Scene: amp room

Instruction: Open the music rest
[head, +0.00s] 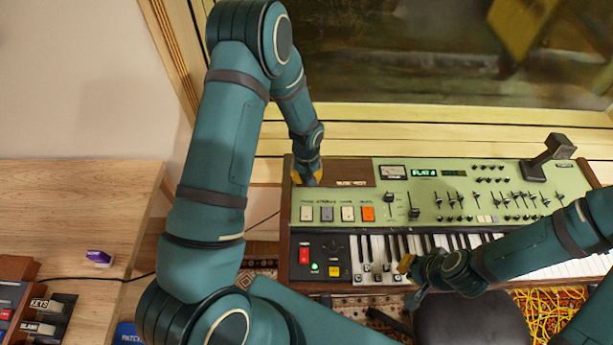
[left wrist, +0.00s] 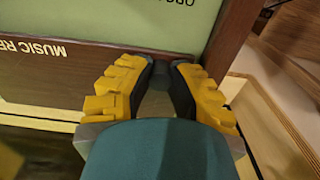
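The music rest (head: 350,172) is a dark brown wooden panel at the back left of the green-topped keyboard (head: 440,205). It appears to lie flat, with its lettering facing up. In the left wrist view the brown panel (left wrist: 45,80) shows part of the words "MUSIC REST". My left gripper (head: 306,178) is at the panel's left end.
A wooden window ledge (head: 420,135) runs behind the keyboard. A dark lamp-like fixture (head: 548,158) stands at its back right. A dark stool (head: 470,320) and yellow cables (head: 550,312) are in front.

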